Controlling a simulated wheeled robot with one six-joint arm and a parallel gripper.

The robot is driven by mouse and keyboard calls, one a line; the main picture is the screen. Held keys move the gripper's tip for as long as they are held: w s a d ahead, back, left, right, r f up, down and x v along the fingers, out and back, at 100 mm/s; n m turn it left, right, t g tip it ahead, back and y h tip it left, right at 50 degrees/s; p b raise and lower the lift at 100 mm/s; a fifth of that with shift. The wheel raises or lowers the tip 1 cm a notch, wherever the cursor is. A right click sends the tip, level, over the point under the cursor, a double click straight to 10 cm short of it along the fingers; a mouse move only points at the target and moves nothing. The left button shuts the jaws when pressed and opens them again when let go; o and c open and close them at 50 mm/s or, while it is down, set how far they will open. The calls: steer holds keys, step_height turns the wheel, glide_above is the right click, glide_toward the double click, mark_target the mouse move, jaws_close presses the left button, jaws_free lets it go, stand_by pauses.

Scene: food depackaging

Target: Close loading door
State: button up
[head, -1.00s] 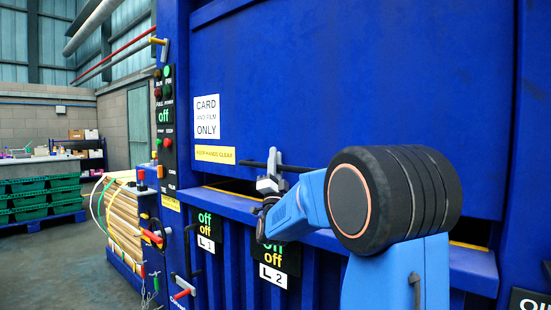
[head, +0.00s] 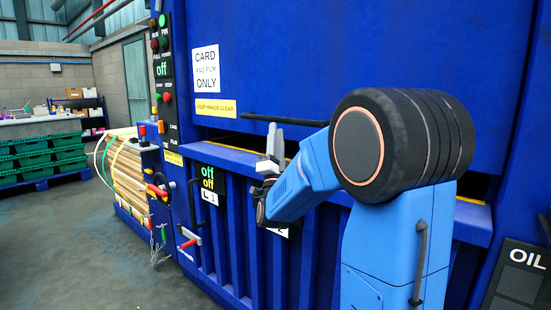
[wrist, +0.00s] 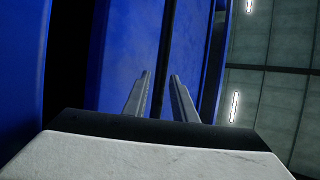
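The loading door (head: 300,60) is the large blue panel with the "CARD AND FILM ONLY" sign. Its lower edge stands above a dark slot (head: 228,136) and the blue ribbed lower front (head: 235,240). A black handle bar (head: 303,122) runs across the door's lower part. My gripper (head: 272,135) points up from below, its fingertips at about the bar's level. In the wrist view, the two grey fingers (wrist: 160,85) stand apart, with a dark upright strip between them, seemingly the bar. Gaps show beside the strip. My arm hides the right part of the slot.
A control panel (head: 163,75) with buttons is left of the door. A strapped bale (head: 127,175) stands further left, and green crates (head: 45,158) are behind it. A red-handled lever (head: 190,242) sticks out at the lower left. The floor at left is clear.

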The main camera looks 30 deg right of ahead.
steer(key=v, duration=0.8)
